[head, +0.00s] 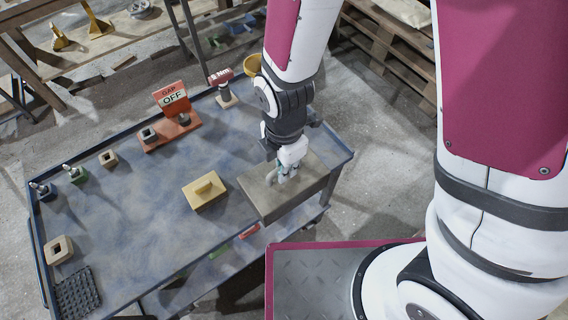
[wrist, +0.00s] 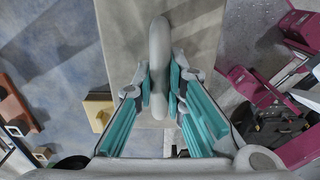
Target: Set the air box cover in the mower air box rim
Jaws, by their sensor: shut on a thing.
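A large grey-brown slab with a rounded grey handle (wrist: 158,40), which I take for the air box cover (head: 262,194), is at the right end of the blue table. It also shows in the wrist view (wrist: 120,40), reaching past the top of the picture. My gripper (head: 287,172) is over it with its teal finger pads shut on the handle; the fingers also show in the wrist view (wrist: 160,88). The cover looks level and overlaps the table's near edge. I cannot tell whether it touches anything below. I cannot make out the air box rim; the cover may hide it.
A yellow block with a raised grip (head: 203,193) lies left of the cover. A red sign reading "GAP OFF" (head: 172,97), small blocks with sockets (head: 108,158) and a black grid mat (head: 77,292) are on the table (head: 130,220). The table's middle is clear. Pallets (head: 390,50) stand behind.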

